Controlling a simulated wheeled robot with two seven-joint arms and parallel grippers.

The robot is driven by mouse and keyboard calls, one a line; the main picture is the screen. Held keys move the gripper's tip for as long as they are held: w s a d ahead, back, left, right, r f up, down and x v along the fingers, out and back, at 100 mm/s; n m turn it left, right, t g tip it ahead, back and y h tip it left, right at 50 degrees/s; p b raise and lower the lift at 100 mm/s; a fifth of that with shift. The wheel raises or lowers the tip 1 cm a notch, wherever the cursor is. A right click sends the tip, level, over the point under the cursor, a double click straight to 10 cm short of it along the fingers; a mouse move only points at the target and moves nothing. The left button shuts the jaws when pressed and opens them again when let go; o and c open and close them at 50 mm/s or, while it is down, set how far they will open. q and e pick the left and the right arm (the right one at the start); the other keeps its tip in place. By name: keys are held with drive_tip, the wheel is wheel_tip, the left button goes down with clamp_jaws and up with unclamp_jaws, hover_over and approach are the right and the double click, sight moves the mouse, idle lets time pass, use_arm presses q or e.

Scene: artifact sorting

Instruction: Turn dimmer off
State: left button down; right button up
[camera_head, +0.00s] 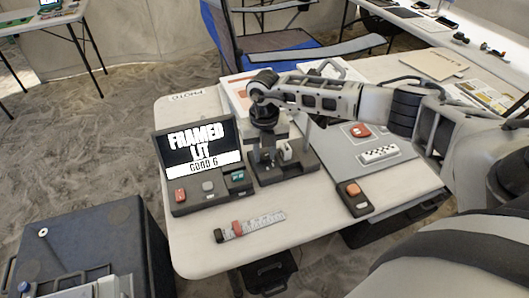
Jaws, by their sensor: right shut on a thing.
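My right gripper (267,157) points straight down over a dark-based unit (300,173) on the white table. It is shut on a small part at the left of that unit, which appears to be the dimmer; the fingers hide most of that part. A small white piece (285,151) stands on the unit just right of the fingers. A screen (197,147) left of the unit reads "FRAMED LIT GOOD 6". Its control panel (208,192) has red, grey and teal buttons. My left gripper is not in view.
A ruler with a red part (249,225) lies near the table's front edge. A small dark box with an orange button (354,198) stands at right. A grey board (352,152) with a red item and checkered strip lies behind. A blue chair (270,48) stands beyond.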

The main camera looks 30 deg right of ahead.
drive_tip(key=shift+n+b, duration=0.35)
drive_tip(key=shift+n, duration=0.55)
drive_tip(key=shift+n+b, duration=0.35)
drive_tip(key=shift+n, duration=0.55)
drive_tip(key=shift+n+b, duration=0.35)
drive_tip(key=shift+n, duration=0.65)
drive_tip(key=n+b, duration=0.1)
drive_tip(key=n, duration=0.1)
drive_tip(key=shift+n, duration=0.3)
drive_tip(key=n+b, duration=0.1)
drive_tip(key=n, duration=0.2)
drive_tip(key=shift+w, duration=0.1)
drive_tip(key=shift+n+b, duration=0.6)
drive_tip(key=shift+n, duration=0.6)
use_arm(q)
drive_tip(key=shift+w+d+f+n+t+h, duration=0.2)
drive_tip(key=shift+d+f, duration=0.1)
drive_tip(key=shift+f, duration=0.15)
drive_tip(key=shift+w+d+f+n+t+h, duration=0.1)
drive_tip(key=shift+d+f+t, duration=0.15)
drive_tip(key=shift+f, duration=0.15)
use_arm(e)
drive_tip(key=shift+r+n, duration=0.1)
drive_tip(key=shift+n, duration=0.6)
